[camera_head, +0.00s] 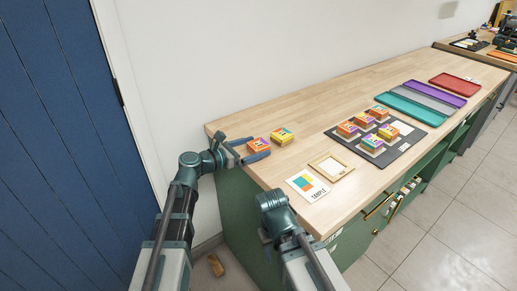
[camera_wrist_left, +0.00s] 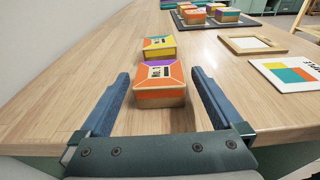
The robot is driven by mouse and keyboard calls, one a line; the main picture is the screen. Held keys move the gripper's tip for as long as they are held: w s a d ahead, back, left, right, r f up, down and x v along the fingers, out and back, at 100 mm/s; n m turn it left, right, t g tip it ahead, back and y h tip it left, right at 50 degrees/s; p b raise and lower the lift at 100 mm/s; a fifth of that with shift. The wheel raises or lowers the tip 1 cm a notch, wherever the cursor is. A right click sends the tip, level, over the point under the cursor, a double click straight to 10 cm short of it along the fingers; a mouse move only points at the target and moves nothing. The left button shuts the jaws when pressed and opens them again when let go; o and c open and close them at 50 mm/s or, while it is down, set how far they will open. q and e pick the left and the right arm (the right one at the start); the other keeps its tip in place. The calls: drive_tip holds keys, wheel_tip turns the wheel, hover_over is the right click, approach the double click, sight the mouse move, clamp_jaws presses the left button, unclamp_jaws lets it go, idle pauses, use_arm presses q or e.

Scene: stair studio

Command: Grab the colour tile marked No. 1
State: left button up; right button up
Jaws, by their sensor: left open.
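An orange and purple block-like tile (camera_wrist_left: 160,82) sits on the wooden table between the two fingers of my left gripper (camera_wrist_left: 160,80) in the left wrist view. Its top has a dark marking that looks like No. 1. The gripper is open, with a gap on each side of the tile. In the head view the tile (camera_head: 258,144) is at the near left of the table with my left gripper (camera_head: 256,147) around it. A yellow and orange tile (camera_head: 282,135) stands just beyond it, also in the left wrist view (camera_wrist_left: 159,47). My right arm's wrist shows, but its fingers do not.
A dark tray (camera_head: 395,153) holds several colour tiles. A small wooden frame (camera_head: 331,166) and a sample card (camera_head: 307,186) lie near the front edge. Teal (camera_head: 411,107), grey, purple and red (camera_head: 455,84) trays are farther right. A white wall runs behind the table.

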sight(258, 144)
use_arm(q)
drive_tip(key=shift+x, duration=1)
drive_tip(key=c, duration=1.4)
drive_tip(key=shift+o, duration=0.2)
drive_tip(key=shift+r+p, duration=0.8)
drive_tip(key=shift+r, duration=0.1)
wheel_tip(258, 144, up, 2)
drive_tip(key=shift+r+p, duration=0.1)
drive_tip(key=shift+p, duration=0.95)
drive_tip(key=s+d, duration=0.3)
drive_tip(key=s, duration=0.1)
drive_tip(key=s+d, duration=0.4)
drive_tip(key=s+d+r+p, duration=0.1)
drive_tip(key=s+d, duration=0.2)
drive_tip(key=s, duration=0.1)
drive_tip(key=shift+s+d, duration=0.1)
drive_tip(key=shift+d, duration=0.15)
drive_tip(key=shift+a, duration=0.1)
